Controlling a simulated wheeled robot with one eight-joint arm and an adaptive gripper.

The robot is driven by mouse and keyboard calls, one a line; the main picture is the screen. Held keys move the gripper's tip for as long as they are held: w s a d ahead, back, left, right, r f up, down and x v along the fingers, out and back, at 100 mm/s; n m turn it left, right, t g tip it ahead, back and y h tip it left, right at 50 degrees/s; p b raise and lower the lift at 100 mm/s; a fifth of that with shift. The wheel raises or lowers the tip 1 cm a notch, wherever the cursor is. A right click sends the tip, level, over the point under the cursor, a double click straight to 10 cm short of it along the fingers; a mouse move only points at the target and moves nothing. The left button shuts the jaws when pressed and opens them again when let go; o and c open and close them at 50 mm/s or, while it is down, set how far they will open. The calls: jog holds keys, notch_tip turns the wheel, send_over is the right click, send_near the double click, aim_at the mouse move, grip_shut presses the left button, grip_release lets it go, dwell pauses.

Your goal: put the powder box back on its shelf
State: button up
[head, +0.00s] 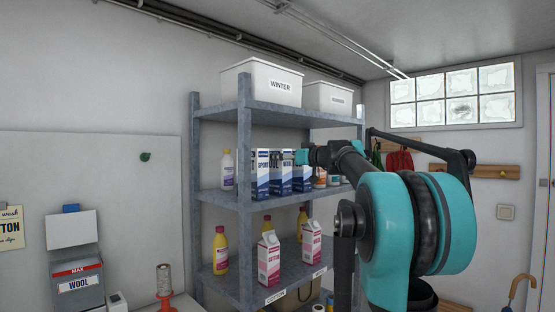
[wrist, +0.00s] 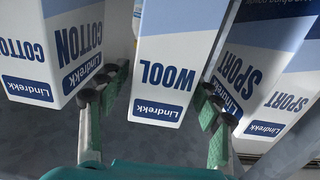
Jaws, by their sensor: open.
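A white and blue powder box marked WOOL (wrist: 165,70) stands between my finger pads in the wrist view, which shows the labels upside down. My gripper (wrist: 160,100) is open, with one pair of pads on each side of this box. I cannot tell whether the pads touch it. In the head view the WOOL box (head: 279,176) is in the row on the middle shelf (head: 240,203), between a SPORT box (head: 260,176) and another blue-and-white box (head: 301,178). My arm partly hides the right end of the row.
Shelf posts (head: 244,150) flank the row. Bottles and pink cartons (head: 269,258) stand below.

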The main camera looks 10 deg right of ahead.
jog(key=v, duration=0.9)
jog(key=shift+s+d, duration=0.2)
jog(key=shift+s, duration=0.1)
jog(key=s+a+f+m+g+h, duration=0.1)
jog(key=s+a+f+g, duration=0.15)
jog(key=f, duration=0.85)
jog(key=s+a+f+m+g+h, duration=0.1)
jog(key=s+a+f+g, duration=0.2)
jog(key=f, duration=0.8)
jog(key=s+a+f+g+h, duration=0.1)
jog(key=s+a+f, duration=0.3)
jog(key=f, duration=0.7)
jog(key=s+d+f+m+g+h, duration=0.2)
jog(key=s+d+f+h, duration=0.1)
jog(key=s+f, duration=0.8)
jog(key=s+d+f+m+g+h, duration=0.1)
jog(key=s+d+f+m+h, duration=0.2)
jog(key=s+f, duration=0.8)
notch_tip(320, 180, down, 6)
jog(key=shift+s+d+f+g+h, duration=0.15)
jog(key=shift+s+d+g+h, duration=0.15)
jog(key=shift+h, duration=0.4)
